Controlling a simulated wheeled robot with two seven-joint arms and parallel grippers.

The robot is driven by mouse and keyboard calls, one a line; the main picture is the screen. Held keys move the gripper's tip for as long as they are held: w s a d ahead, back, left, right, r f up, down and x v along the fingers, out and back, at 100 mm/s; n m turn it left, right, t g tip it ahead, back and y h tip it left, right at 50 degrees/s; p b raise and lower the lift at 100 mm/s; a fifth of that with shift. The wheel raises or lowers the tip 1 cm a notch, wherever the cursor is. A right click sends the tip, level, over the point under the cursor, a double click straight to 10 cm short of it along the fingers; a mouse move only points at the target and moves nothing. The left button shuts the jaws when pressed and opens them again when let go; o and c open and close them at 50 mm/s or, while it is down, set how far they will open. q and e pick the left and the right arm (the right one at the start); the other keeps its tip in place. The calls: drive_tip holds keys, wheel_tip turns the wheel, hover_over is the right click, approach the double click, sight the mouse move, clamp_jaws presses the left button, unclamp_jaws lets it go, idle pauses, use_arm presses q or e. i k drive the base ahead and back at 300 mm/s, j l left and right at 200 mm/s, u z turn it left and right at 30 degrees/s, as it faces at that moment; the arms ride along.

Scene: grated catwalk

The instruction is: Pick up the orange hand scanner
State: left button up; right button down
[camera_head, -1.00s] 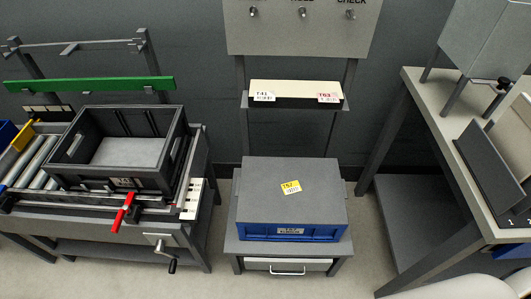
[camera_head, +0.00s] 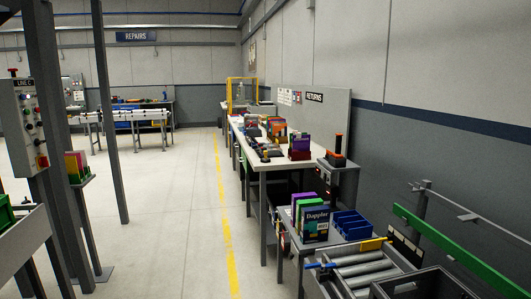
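An upright orange and black device (camera_head: 338,146) stands on a dark grey stand at the near right end of the long workbench. It may be the hand scanner, but it is too small to be sure. A smaller orange and black item (camera_head: 265,155) stands on the near part of the bench top, and I cannot tell what it is. Neither of my grippers shows in the head view.
The long workbench (camera_head: 262,165) runs away along the right wall under a RETURNS board (camera_head: 325,108). A blue bin (camera_head: 352,224), upright boxes (camera_head: 313,222) and a roller conveyor (camera_head: 358,268) are nearer. Open floor (camera_head: 170,215) with a yellow line lies left; posts stand far left.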

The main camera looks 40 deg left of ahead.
sight(337, 155)
drive_tip(key=u, duration=0.7)
drive_tip(key=z, duration=2.25)
drive_tip(key=j, duration=1.1)
drive_tip(key=k+j, duration=0.1)
drive_tip(key=j, duration=1)
